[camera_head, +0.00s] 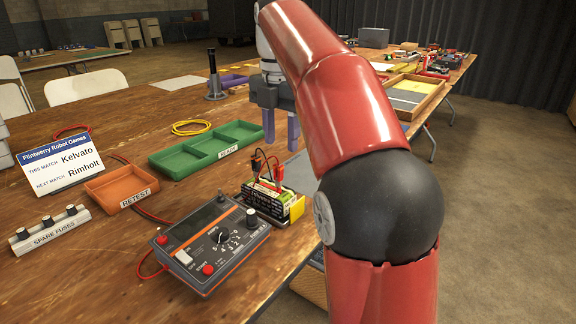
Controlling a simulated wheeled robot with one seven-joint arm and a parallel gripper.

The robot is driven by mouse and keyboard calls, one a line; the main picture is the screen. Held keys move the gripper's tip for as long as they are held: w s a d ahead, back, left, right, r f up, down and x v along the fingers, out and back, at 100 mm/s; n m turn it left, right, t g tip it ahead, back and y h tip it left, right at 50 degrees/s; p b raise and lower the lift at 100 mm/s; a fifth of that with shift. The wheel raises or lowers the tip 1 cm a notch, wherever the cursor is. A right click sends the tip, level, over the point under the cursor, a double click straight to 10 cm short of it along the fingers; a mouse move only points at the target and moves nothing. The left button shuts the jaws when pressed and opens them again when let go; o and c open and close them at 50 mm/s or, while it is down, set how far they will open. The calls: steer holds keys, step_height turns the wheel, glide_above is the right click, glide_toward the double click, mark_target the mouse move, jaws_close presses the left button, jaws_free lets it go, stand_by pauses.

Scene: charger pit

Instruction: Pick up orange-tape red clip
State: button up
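A red clip (278,173) stands on top of the yellow-and-black battery pack (262,205), with red and black leads around it. A darker clip (255,163) is to its left on the same pack. I cannot make out orange tape on either clip at this size. My gripper (281,135) points down above and behind the pack, from the dark hand under my red arm. Its two purple-grey fingers are apart, with nothing visible between them. The fingertips appear clear of the clips.
The charger (212,240) with dial and red knobs sits in front of the pack. My arm hides the table's right side.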

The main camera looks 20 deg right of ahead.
mark_target(278, 165)
steer(key=f, duration=0.2)
steer(key=f+b, duration=0.1)
steer(key=f, duration=0.4)
steer(key=shift+a+f, duration=0.15)
steer(key=shift+a, duration=0.2)
steer(key=shift+c, duration=0.3)
steer(key=c, duration=0.8)
step_height(278, 165, up, 10)
steer(key=shift+r+p, duration=0.1)
steer(key=shift+p, duration=0.45)
